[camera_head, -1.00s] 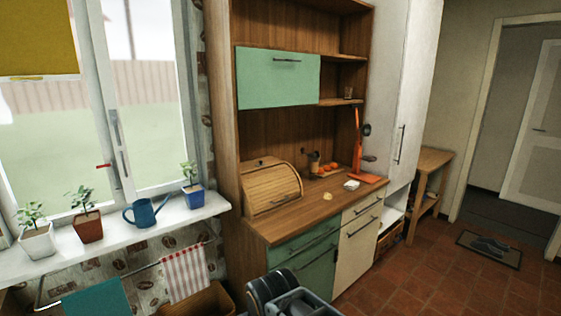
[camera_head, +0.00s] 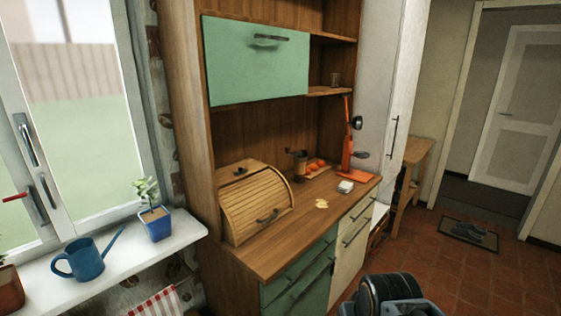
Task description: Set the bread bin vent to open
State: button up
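The wooden bread bin (camera_head: 255,204) with a slatted roll front stands on the left end of the wooden counter. Its roll front is down, with a dark handle near the lower edge. A small dark knob (camera_head: 240,171) shows on its upper part; whether this is the vent, and how it is set, is too small to tell. At the bottom edge a dark and grey part of my own body (camera_head: 388,298) shows. My gripper's fingers cannot be made out.
A green cupboard door (camera_head: 258,60) hangs above. A blue watering can (camera_head: 85,259) stands on the windowsill.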

aim_at(241, 171)
jog(key=z, duration=0.1)
jog(key=i, duration=0.8)
jog(key=u, duration=0.85)
jog(key=i, duration=0.45)
jog(key=u, duration=0.4)
